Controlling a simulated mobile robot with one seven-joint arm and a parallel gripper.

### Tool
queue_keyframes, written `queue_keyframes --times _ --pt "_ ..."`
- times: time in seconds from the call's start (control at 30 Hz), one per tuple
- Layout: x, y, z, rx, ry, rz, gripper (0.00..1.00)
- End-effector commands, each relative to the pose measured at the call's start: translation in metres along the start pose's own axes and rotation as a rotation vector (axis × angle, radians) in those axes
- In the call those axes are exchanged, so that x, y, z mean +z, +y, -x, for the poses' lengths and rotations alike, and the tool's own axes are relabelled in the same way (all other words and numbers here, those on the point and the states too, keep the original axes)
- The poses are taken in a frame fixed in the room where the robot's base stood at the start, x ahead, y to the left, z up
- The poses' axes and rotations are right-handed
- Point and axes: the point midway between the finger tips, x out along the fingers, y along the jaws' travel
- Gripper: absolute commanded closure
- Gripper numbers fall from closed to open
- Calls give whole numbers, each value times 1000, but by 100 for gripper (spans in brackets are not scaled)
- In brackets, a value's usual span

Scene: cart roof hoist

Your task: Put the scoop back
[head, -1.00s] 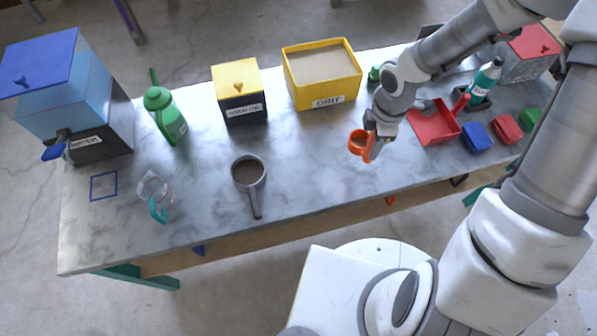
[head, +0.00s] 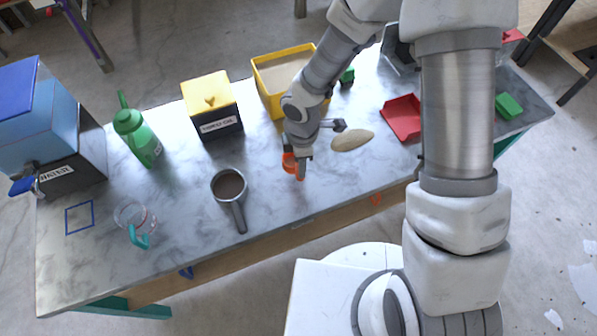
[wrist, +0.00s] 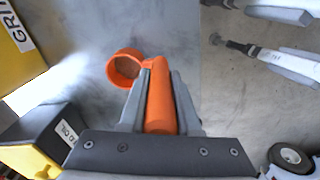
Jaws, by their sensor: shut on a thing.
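The orange scoop (head: 290,162) is in my gripper (head: 301,168), above the middle of the bench, in front of the grit box. In the wrist view the scoop's round cup (wrist: 125,68) sticks out to the left beyond the fingertips. Its handle (wrist: 160,105) lies between the two grey fingers (wrist: 155,95), which are shut on it. The part of the cup's inside that shows is orange, with no contents visible. A small orange piece (head: 376,199) shows on the bench's front edge, to the right of the gripper.
The yellow grit box (head: 263,85) stands behind my gripper, partly hidden by my arm. A tan patch (head: 352,140) lies on the bench beside a red dustpan (head: 402,118). A grey handled pot (head: 229,188), a jug (head: 133,222) and a yellow-lidded box (head: 211,100) stand left.

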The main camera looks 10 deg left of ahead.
Motion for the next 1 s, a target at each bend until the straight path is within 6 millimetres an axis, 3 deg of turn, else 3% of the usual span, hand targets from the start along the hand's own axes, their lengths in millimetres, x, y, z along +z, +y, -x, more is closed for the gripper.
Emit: queue_keyframes --times 0.17,0.47,0.83,0.87,1.0 --pt "-7 0 -6 0 0 1 100" --pt "-6 0 -43 -1 -1 1 100" --pt "-6 0 -48 1 0 0 100" --pt "-6 1 -47 1 0 0 65" --pt "-6 0 -46 1 0 0 40"
